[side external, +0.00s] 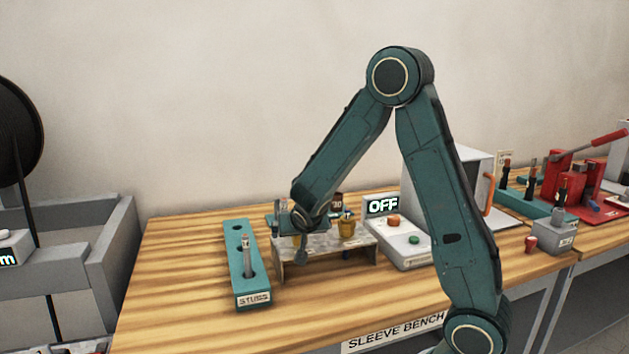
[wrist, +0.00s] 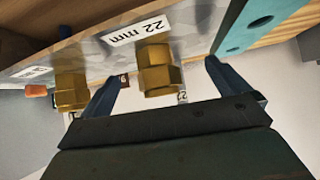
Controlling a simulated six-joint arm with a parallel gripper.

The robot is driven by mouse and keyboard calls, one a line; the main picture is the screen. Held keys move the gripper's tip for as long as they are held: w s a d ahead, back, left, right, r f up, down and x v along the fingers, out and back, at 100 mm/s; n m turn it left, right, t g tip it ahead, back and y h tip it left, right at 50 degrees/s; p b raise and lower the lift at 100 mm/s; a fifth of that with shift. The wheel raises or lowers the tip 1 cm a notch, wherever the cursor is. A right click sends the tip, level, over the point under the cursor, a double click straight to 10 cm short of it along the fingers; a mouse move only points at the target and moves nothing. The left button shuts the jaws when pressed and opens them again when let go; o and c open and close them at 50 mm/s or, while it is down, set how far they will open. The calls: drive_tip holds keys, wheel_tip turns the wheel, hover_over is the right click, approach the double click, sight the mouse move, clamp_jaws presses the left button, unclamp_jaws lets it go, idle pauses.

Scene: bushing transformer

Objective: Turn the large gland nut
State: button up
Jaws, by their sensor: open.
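A brass hex nut (wrist: 158,72), beside the "22 mm" label, stands between the fingers of my gripper (wrist: 163,70) in the wrist view. The fingers are open, one on each side, with visible gaps to the nut. A second brass nut (wrist: 72,92) sits to the left, outside the left finger, near another label. In the side view, my wrist end is over the left part of the low stand (side external: 360,250) and largely hides the nut there. A brass nut (side external: 347,228) shows on the stand to the right.
A teal block labelled "STUDS" (side external: 252,290) stands just left of the stand; its holed face shows in the wrist view (wrist: 258,22). A control box with an "OFF" display (side external: 381,206) stands to the right. Red tools (side external: 575,180) are farther right. The front left of the bench is clear.

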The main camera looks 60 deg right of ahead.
drive_tip(key=shift+v, duration=3)
drive_tip(key=shift+d, duration=0.1)
drive_tip(key=shift+s+d+f+n+y, duration=0.6)
drive_tip(key=shift+d+f+n+y, duration=0.05)
drive_tip(key=shift+f+n+y, duration=0.15)
drive_tip(key=shift+s+d+f+n+y, duration=0.25)
drive_tip(key=shift+s+n+y, duration=0.15)
drive_tip(key=shift+n+y, duration=0.15)
drive_tip(key=shift+s+d+n+y, duration=0.1)
drive_tip(key=shift+s+n+y, duration=0.15)
drive_tip(key=shift+n+y, duration=0.25)
drive_tip(key=shift+s+d+r+n+t+y, duration=0.1)
drive_tip(key=shift+s+r+n+t+y, duration=0.1)
drive_tip(key=shift+s+n+t+y, duration=0.25)
drive_tip(key=shift+s+r+n+t, duration=0.1)
drive_tip(key=shift+r+n+t, duration=0.35)
drive_tip(key=shift+n, duration=0.25)
drive_tip(key=shift+s+d+r+n+t+y, duration=0.1)
drive_tip(key=shift+s+r+n+t+y, duration=0.15)
drive_tip(key=shift+r+n+t+y, duration=0.4)
drive_tip(key=shift+s+r+n+t+y, duration=0.3)
drive_tip(key=shift+r+n, duration=0.45)
drive_tip(key=shift+r, duration=0.3)
drive_tip(key=shift+w+f, duration=0.1)
drive_tip(key=shift+w, duration=0.05)
